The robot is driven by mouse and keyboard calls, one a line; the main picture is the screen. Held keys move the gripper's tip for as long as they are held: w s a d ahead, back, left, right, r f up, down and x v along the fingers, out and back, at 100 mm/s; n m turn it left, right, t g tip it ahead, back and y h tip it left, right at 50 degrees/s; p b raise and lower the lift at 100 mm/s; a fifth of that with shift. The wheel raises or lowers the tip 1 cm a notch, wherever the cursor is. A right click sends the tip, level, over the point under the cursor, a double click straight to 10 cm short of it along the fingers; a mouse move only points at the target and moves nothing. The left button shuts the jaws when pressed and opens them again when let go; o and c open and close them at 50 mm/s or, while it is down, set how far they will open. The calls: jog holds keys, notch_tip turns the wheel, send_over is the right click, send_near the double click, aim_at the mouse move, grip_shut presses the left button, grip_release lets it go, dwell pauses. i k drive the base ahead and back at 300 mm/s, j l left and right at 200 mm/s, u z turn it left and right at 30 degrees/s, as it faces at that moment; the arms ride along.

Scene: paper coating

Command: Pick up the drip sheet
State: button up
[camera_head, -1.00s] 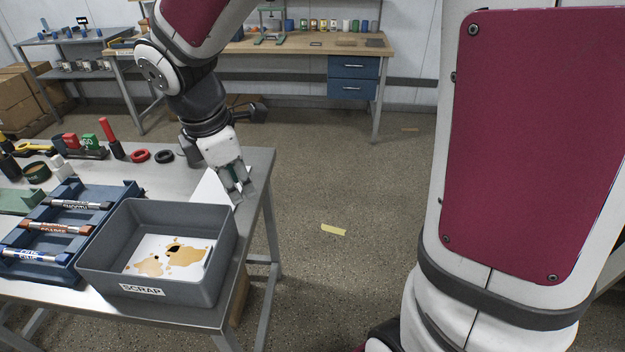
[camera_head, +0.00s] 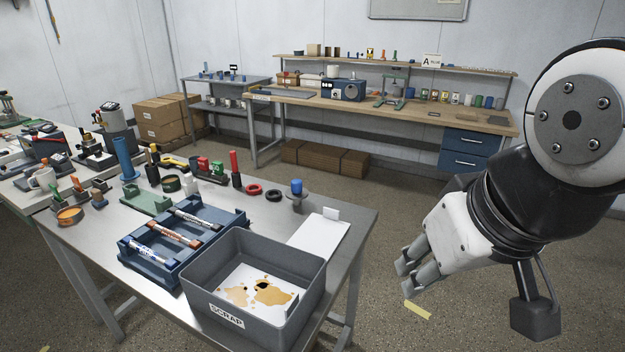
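A white sheet with a small upright tab (camera_head: 318,238) lies flat on the right end of the metal table, behind the scrap bin. A second white sheet with brown and black stains (camera_head: 240,283) lies inside the grey bin labelled SCRAP (camera_head: 228,318). I cannot tell from looks alone which one is the drip sheet. My gripper (camera_head: 404,277) is off the table's right edge, over the floor, apart from both sheets. I see nothing between its fingers. They look close together, and whether they are open or shut is unclear.
A blue rack with several markers (camera_head: 150,268) stands left of the bin. A small stand with a blue cap (camera_head: 297,190) is behind the white sheet. Rings and bottles line the table's back.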

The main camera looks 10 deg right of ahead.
aim_at(319, 234)
jog(key=i+l, duration=0.4)
jog(key=l, duration=0.15)
jog(key=i+l, duration=0.85)
jog(key=l, duration=0.2)
jog(key=i+l+u, duration=0.1)
jog(key=i+l, duration=0.3)
jog(key=l, duration=0.1)
